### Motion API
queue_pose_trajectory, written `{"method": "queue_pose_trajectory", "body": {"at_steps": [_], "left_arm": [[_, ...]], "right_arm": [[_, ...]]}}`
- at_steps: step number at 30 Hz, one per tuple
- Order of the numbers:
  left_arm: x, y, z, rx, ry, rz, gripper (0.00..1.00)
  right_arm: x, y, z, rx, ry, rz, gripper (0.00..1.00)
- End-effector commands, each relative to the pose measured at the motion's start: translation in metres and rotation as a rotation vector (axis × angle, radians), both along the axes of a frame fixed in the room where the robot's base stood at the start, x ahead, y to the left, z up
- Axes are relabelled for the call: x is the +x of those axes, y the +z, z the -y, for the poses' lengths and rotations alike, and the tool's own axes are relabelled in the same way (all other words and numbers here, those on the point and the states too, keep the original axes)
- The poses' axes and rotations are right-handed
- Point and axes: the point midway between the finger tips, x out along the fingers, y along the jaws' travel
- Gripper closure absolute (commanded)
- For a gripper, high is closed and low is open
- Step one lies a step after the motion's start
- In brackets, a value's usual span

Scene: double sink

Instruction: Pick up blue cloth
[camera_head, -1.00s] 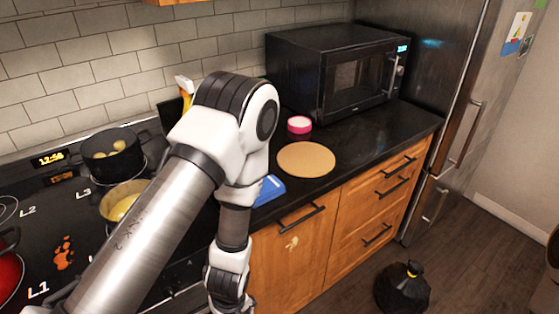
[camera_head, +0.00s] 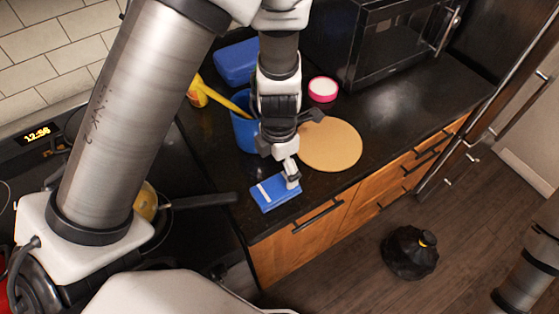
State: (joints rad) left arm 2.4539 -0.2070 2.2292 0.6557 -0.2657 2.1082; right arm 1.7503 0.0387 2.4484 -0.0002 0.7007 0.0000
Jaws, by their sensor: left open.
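The blue cloth (camera_head: 266,197) lies folded and flat on the dark countertop near its front edge, with a pale stripe across it. My left gripper (camera_head: 291,173) points down at the right end of the cloth and is open. Its lower finger overlaps the cloth's right end in the picture; I cannot tell whether it touches. The gripper and arm hide part of the counter behind them. My right gripper is out of view.
A round tan board (camera_head: 331,146) lies just right of the gripper. Behind stand a blue cup (camera_head: 241,132), a blue box (camera_head: 237,62), a pink-rimmed tub (camera_head: 322,89) and the microwave (camera_head: 382,45). A pan handle (camera_head: 203,200) reaches toward the cloth from the left.

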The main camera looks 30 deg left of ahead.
Motion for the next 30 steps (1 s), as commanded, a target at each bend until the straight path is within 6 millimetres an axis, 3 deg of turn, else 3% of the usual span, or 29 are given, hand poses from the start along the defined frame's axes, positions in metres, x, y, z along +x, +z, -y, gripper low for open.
{"method": "queue_pose_trajectory", "body": {"at_steps": [12,19,20,25,30], "left_arm": [[0.002,-0.07,-0.003,0.001,-0.003,-0.003,0.02],[0.002,-0.07,-0.003,0.001,-0.004,-0.002,0.02],[0.002,-0.07,-0.003,0.001,-0.004,-0.002,0.06],[0.002,-0.07,-0.003,0.001,-0.004,-0.002,0.66],[0.002,-0.071,-0.004,0.002,-0.004,-0.001,0.66]], "right_arm": [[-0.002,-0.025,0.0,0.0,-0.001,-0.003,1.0],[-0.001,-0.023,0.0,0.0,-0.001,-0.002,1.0],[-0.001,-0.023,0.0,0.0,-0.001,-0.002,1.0],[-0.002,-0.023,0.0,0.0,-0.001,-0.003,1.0],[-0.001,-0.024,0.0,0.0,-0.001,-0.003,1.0]]}}
